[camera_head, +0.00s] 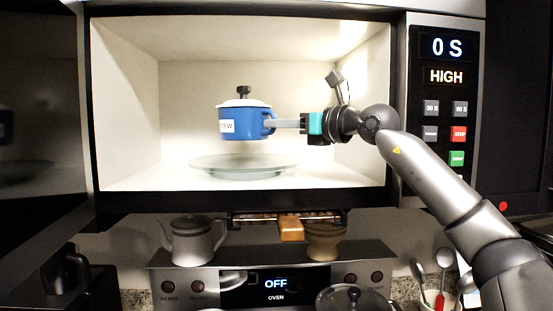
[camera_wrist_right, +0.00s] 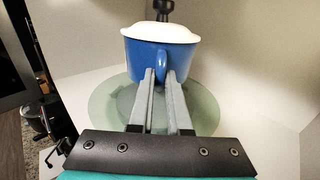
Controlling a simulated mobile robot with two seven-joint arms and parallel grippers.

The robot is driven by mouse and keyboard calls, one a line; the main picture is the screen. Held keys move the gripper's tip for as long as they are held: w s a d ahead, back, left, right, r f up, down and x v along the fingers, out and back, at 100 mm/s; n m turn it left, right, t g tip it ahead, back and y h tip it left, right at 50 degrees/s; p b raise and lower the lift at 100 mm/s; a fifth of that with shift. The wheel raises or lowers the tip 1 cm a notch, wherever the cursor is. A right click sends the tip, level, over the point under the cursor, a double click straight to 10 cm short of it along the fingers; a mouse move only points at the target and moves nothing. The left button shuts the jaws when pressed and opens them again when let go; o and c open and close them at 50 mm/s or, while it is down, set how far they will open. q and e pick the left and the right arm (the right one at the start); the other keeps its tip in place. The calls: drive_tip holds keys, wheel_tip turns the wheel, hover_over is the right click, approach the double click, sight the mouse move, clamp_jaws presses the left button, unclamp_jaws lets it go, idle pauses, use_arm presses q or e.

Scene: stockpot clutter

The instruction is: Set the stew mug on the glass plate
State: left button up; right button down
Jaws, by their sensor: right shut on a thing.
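The stew mug (camera_head: 243,122) is blue with a white lid and a white label reading "STEW". It is upright inside the open microwave, above the round glass plate (camera_head: 244,168), with a gap between them in the head view. My right gripper (camera_head: 274,123) reaches in from the right and is shut on the mug's handle. In the right wrist view the mug (camera_wrist_right: 160,55) is ahead of the fingers (camera_wrist_right: 160,80), which pinch its handle, and the glass plate (camera_wrist_right: 102,112) shows below. My left gripper is not in view.
The microwave's control panel (camera_head: 447,100) reads "0 S" and "HIGH", and its door (camera_head: 40,110) stands open at the left. Below are a grey teapot (camera_head: 193,243), a tan pot (camera_head: 325,243), a pot lid (camera_head: 352,299) and an oven panel reading "OFF". The cavity's left side is clear.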

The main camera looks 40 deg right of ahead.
sight(279, 165)
drive_tip(key=shift+f, duration=0.4)
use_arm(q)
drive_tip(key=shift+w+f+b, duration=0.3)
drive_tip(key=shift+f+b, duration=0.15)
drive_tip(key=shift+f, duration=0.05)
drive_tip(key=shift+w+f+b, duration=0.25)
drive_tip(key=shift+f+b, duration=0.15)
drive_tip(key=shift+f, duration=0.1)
use_arm(e)
drive_tip(key=shift+f, duration=1.8)
drive_tip(key=c, duration=1.3)
unclamp_jaws()
drive_tip(key=shift+f, duration=0.35)
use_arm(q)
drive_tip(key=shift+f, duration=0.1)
use_arm(e)
drive_tip(key=o, duration=0.4)
drive_tip(key=shift+r, duration=0.1)
drive_tip(key=shift+o, duration=0.2)
